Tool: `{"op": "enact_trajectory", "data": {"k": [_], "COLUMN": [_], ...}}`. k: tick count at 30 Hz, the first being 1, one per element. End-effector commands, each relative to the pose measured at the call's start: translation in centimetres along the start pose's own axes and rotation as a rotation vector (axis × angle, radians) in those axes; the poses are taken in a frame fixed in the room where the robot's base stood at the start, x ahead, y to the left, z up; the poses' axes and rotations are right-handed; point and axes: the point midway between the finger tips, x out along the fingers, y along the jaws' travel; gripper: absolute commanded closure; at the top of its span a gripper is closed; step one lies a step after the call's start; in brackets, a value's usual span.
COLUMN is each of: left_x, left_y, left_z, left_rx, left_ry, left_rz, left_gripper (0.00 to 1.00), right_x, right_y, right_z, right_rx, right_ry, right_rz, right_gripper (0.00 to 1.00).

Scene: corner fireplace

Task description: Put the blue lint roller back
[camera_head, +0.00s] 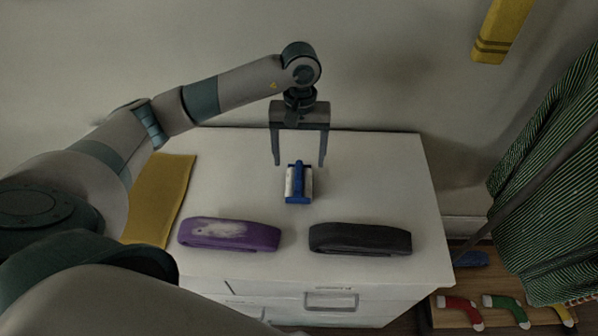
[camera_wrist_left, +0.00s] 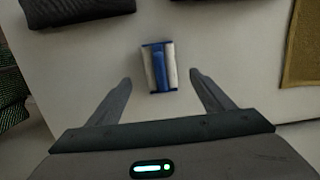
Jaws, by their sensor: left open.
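The blue lint roller (camera_head: 299,185), blue with white sides, lies on the white cabinet top (camera_head: 385,180). It also shows in the left wrist view (camera_wrist_left: 158,67), just beyond and between the fingertips. My left gripper (camera_head: 299,163) is open and empty, pointing down at the far end of the roller. In the left wrist view its two fingers (camera_wrist_left: 161,78) are spread wider than the roller, with no visible contact. My right gripper is not in view.
A purple case (camera_head: 229,234) and a black case (camera_head: 360,239) lie near the cabinet's front edge. A yellow cloth (camera_head: 160,199) lies at the left. Striped green fabric (camera_head: 550,180) hangs at the right above several socks (camera_head: 507,308). The cabinet's right side is clear.

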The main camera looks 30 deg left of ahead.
Motion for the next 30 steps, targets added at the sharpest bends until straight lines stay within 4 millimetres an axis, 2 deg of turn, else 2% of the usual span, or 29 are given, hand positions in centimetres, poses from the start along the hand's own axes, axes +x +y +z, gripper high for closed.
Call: {"op": "enact_trajectory", "data": {"k": [4,9,30], "left_x": [-1.6,-2.6,-2.8], "left_y": [0.1,0.0,0.1], "left_z": [-0.1,0.0,0.1], "left_rx": [0.002,0.001,0.001], "left_ry": [0.002,0.0,-0.002], "left_rz": [0.001,0.0,0.002], "left_gripper": [0.26,0.26,0.26], "right_x": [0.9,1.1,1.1], "right_y": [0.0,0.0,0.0], "right_z": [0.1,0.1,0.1], "right_rx": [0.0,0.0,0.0], "right_ry": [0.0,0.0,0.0], "right_rz": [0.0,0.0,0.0], "right_gripper": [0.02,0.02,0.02]}}
